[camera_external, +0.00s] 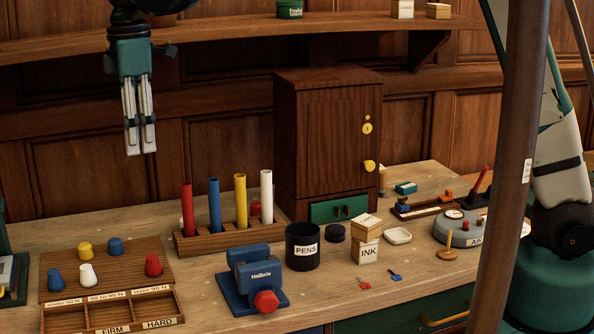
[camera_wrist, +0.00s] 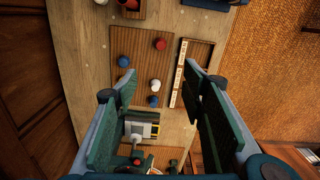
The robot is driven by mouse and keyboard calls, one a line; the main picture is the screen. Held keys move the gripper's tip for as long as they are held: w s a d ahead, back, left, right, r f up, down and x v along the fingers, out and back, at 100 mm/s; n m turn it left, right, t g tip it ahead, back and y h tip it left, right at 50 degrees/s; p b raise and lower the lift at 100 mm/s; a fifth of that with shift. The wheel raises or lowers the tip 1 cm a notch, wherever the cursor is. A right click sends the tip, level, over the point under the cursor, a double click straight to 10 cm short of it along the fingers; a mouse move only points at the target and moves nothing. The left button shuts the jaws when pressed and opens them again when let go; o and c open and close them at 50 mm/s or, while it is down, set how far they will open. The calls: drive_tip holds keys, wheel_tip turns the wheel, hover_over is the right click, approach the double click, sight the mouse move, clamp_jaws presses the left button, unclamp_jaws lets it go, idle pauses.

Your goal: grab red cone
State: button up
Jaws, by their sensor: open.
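The red cone (camera_external: 153,265), a small squat piece, stands on the right part of a ribbed wooden board (camera_external: 130,272) at the left of the bench. It also shows in the wrist view (camera_wrist: 160,44), above the fingertips. My gripper (camera_external: 140,150) hangs high above and behind the board, fingers pointing down, empty. In the wrist view my gripper (camera_wrist: 160,75) has its fingers spread wide, with nothing between them. A white cone (camera_external: 87,274), a yellow cone (camera_external: 85,249), a blue cone (camera_external: 115,245) and another blue cone (camera_external: 55,279) share the board.
A tray (camera_external: 110,316) with labelled compartments lies in front of the board. A rack (camera_external: 200,240) holds upright coloured tubes, right of the board. A blue device with a red knob (camera_external: 266,301), a pens cup (camera_external: 303,262) and a wooden cabinet (camera_external: 310,150) stand farther right.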

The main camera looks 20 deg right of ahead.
hover_over(152, 257)
drive_tip(key=f, duration=2.2)
drive_tip(key=shift+w+a+f, duration=0.1)
drive_tip(key=shift+w+a, duration=0.1)
drive_tip(key=shift+f, duration=1.25)
drive_tip(key=shift+f, duration=0.1)
drive_tip(key=shift+s+d+f, duration=0.1)
drive_tip(key=shift+f, duration=1.15)
drive_tip(key=shift+d+f, duration=0.1)
drive_tip(key=shift+f, duration=1.15)
drive_tip(key=c, duration=0.9)
